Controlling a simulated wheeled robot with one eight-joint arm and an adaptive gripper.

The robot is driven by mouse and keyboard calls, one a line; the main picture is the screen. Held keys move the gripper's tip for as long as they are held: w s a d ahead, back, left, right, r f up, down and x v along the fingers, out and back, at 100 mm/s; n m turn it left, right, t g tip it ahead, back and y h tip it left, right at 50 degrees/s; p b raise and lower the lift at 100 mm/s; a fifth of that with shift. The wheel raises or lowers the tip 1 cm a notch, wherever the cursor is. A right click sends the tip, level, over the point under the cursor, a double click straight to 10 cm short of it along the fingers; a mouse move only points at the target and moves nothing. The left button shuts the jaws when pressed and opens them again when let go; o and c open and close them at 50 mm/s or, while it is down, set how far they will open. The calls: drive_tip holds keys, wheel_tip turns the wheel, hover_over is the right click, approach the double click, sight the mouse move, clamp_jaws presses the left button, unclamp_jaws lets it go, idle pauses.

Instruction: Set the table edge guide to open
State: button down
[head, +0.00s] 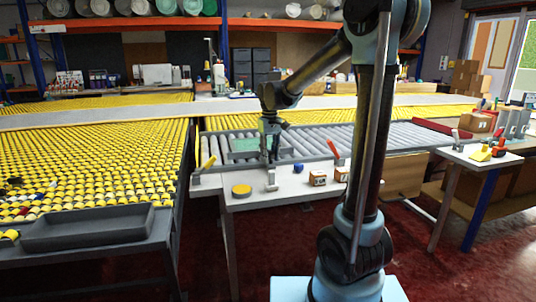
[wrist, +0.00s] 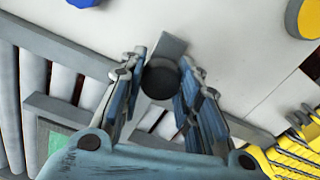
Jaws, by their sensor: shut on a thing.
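The guide's lower part and mount are hidden.
Grey rollers (head: 330,142) and a green plate (head: 244,147) lie behind.

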drive_tip(key=shift+s+d, duration=0.3)
drive_tip(key=shift+s, duration=0.65)
drive_tip(key=shift+s+d, duration=0.25)
drive_tip(key=shift+s, duration=0.7)
drive_tip(key=c, duration=1.2)
unclamp_jaws()
drive_tip(key=shift+s, duration=0.1)
wheel_tip(320, 180, up, 12)
drive_tip(key=shift+f, duration=0.1)
